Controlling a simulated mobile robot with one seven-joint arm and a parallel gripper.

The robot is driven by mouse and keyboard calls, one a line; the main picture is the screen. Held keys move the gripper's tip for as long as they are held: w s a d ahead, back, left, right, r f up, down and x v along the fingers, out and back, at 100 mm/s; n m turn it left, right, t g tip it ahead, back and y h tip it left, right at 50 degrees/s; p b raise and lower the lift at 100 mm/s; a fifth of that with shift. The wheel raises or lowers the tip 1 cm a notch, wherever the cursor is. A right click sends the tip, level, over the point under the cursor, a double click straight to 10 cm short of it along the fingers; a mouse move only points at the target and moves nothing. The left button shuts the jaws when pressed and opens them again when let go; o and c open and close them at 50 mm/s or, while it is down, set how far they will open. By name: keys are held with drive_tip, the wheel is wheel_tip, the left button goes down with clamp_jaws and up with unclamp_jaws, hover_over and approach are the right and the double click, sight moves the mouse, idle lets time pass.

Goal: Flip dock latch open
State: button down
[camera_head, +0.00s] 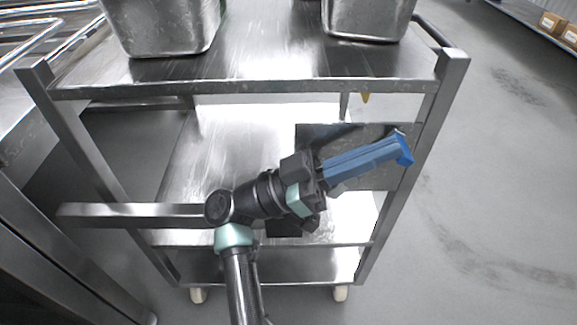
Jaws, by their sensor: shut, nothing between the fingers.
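My gripper (404,150), with blue fingers, is shut and empty. It points right and slightly up, in front of the steel cart (258,87), near the cart's right front post (424,125). A small orange-yellow piece (365,97) shows just under the cart's top shelf, above and left of my fingertips. I cannot tell whether it is the dock latch or how it stands. A grey panel (395,178) shows behind my fingers, and my gripper hides part of it. No other part that I can identify as the latch shows.
Two steel pans (170,25) (368,18) stand on the cart's top shelf. Lower shelves lie behind my arm. Steel furniture (40,240) stands close at the left. The floor (500,200) right of the cart is clear. Boxes (552,24) sit on a far shelf.

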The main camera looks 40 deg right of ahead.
drive_tip(key=shift+s+d+f+p, duration=0.15)
drive_tip(key=shift+s+d+p, duration=0.15)
drive_tip(key=shift+d+p, duration=0.3)
idle(0.3)
